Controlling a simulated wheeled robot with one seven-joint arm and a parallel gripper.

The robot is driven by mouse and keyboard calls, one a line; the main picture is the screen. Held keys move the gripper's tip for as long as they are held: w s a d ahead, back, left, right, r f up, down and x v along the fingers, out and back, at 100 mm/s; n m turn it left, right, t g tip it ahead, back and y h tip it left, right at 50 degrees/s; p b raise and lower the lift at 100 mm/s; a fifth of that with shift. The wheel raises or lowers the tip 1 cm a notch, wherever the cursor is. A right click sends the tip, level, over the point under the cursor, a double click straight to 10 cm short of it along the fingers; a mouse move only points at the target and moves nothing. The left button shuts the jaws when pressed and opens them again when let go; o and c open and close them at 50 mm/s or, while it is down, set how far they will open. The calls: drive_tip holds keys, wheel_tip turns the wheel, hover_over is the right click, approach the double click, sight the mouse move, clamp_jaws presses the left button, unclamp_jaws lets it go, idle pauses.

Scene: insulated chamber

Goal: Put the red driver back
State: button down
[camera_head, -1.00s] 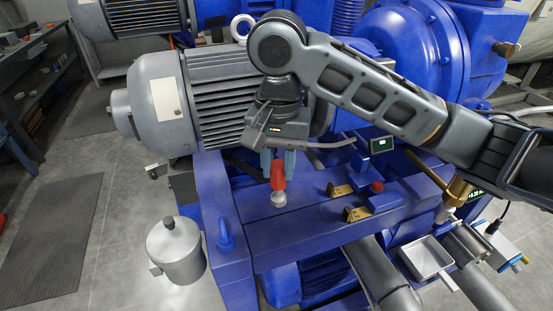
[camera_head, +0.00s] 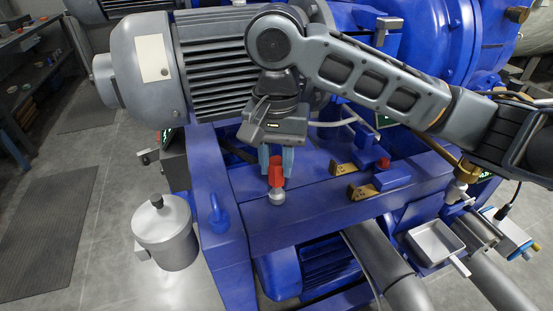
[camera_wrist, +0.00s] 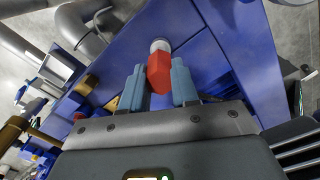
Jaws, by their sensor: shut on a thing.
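The red driver (camera_head: 276,170) has a red handle and a round silver end that points down in the head view. My gripper (camera_head: 276,160) is shut on the red handle, with a blue finger on each side. The wrist view shows the red driver (camera_wrist: 159,73) between the two fingers (camera_wrist: 158,88), its silver end beyond them. The driver is over the blue machine deck (camera_head: 310,210); I cannot tell if its end touches it. Two brass brackets (camera_head: 362,192) stand on the deck to the right of the driver.
A large grey motor (camera_head: 215,65) is behind my gripper. A blue hook-shaped part (camera_head: 218,215) rises from the deck at left. A grey lidded pot (camera_head: 165,235) is at lower left. A white tray (camera_head: 435,242) and a red button (camera_head: 383,163) are at right.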

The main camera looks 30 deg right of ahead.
drive_tip(key=shift+f, duration=0.6)
idle(0.3)
drive_tip(key=c, duration=0.8)
unclamp_jaws()
